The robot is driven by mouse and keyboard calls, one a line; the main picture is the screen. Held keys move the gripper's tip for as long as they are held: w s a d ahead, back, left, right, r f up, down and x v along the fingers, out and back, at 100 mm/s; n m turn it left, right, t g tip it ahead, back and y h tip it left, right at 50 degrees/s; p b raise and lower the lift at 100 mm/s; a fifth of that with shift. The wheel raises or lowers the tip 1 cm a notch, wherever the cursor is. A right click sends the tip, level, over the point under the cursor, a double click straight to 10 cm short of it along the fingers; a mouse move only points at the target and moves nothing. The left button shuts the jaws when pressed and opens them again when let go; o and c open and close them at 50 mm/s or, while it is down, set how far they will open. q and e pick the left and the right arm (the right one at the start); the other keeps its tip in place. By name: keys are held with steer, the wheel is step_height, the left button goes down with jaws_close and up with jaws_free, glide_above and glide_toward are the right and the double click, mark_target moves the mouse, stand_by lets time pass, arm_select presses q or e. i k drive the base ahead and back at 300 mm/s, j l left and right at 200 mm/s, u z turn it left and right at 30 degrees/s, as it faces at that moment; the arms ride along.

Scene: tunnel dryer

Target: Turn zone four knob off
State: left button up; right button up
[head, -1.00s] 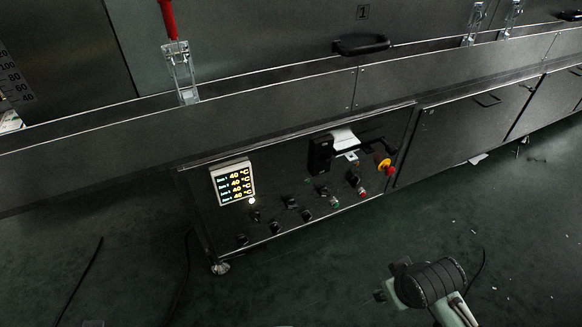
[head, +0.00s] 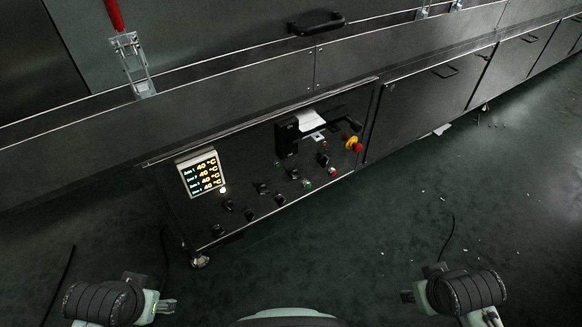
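The control panel (head: 300,212) is low on the dark dryer. Several small black knobs sit on it in two slanting rows, among them an upper knob (head: 262,188), a lower knob (head: 250,214) and the lowest knob at left (head: 217,230). Their labels and pointer directions are too small to read, so I cannot tell which is zone four. The lit display (head: 202,173) shows 40 °C on several zone lines. My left gripper (head: 170,305) is at the bottom left and my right gripper (head: 403,296) at the bottom right. Both are apart from the panel; their finger openings are unclear.
A yellow and red emergency stop (head: 353,144) and a black box with white paper (head: 310,120) are at the panel's upper right. Green and red buttons (head: 331,171) sit below. A black handle (head: 316,22) projects above. The floor before the panel is clear.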

mark_target(323, 160)
steer(key=i+l+u, duration=0.2)
steer(key=i+l, duration=0.25)
steer(key=l, duration=0.2)
steer(key=i+l+u, duration=0.2)
steer(key=l+u, duration=0.3)
steer(key=l, duration=0.55)
steer(key=l+u, duration=0.5)
steer(key=l, duration=0.55)
